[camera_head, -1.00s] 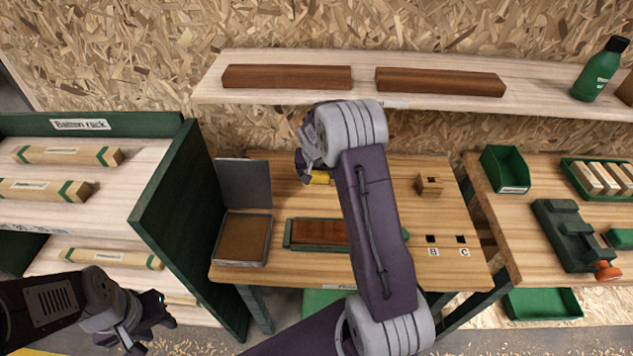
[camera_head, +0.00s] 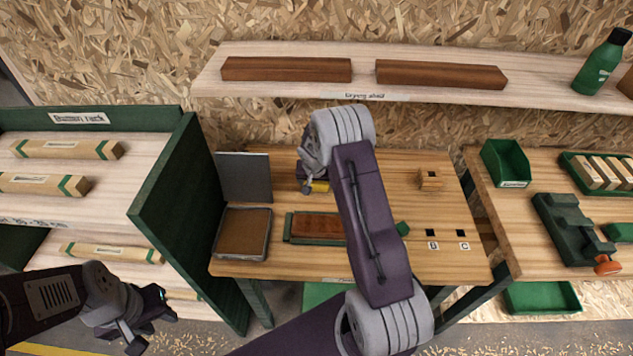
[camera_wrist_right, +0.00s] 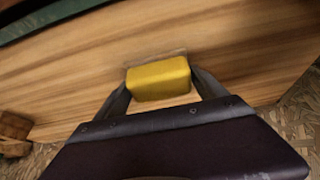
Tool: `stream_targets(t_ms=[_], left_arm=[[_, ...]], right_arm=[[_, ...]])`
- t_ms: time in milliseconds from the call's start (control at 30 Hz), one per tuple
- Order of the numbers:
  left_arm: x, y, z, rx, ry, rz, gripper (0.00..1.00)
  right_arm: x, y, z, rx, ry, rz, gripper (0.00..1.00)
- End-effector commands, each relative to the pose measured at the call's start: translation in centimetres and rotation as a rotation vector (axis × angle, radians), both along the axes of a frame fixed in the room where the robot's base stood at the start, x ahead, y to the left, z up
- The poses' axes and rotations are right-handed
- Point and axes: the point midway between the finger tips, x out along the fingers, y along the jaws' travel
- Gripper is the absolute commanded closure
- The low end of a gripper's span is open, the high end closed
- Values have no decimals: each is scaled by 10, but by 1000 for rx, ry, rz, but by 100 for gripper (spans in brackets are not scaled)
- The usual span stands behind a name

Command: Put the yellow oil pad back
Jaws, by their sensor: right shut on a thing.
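The yellow oil pad (camera_wrist_right: 158,80) is between the fingers of my right gripper (camera_wrist_right: 160,88), which is shut on it. In the head view a small part of the yellow oil pad (camera_head: 319,186) shows below my right gripper (camera_head: 312,183), over the back part of the middle bench (camera_head: 290,165). I cannot tell whether the pad touches the wood. An open flat tin (camera_head: 242,234) with a brown inside and a raised grey lid (camera_head: 244,177) stands at the bench's left end. My left gripper (camera_head: 150,318) hangs low at the left; its jaw state is unclear.
A green holder with a dark reddish-brown block (camera_head: 316,227) lies at the bench's front, partly behind my right arm. A small wooden block (camera_head: 430,180) stands to the right. A shelf (camera_head: 364,94) overhangs behind. A green rack panel (camera_head: 170,180) stands left of the tin.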

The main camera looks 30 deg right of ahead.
Motion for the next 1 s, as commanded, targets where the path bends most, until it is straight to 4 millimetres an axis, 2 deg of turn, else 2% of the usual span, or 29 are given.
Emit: stream_targets(t_ms=[33, 67, 100, 300, 400, 433, 567, 800, 1000], left_arm=[[0, 0, -1, 0, 0, 0, 64], [0, 0, 0, 0, 0, 0, 64], [0, 0, 0, 0, 0, 0, 64], [0, 0, 1, 0, 0, 0, 64], [0, 0, 9, 0, 0, 0, 64], [0, 0, 6, 0, 0, 0, 64], [0, 0, 4, 0, 0, 0, 64], [0, 0, 5, 0, 0, 0, 64], [0, 0, 5, 0, 0, 0, 64]], right_arm=[[0, 0, -1, 0, 0, 0, 11], [0, 0, 0, 0, 0, 0, 2], [0, 0, 0, 0, 0, 0, 0], [0, 0, 1, 0, 0, 0, 0], [0, 0, 8, 0, 0, 0, 0], [-1, 1, 9, -1, -1, 0, 0], [-9, 6, 33, -1, -4, 1, 0], [-28, 19, 87, -1, -4, 1, 0], [-37, 25, 111, -1, -1, 0, 0]])
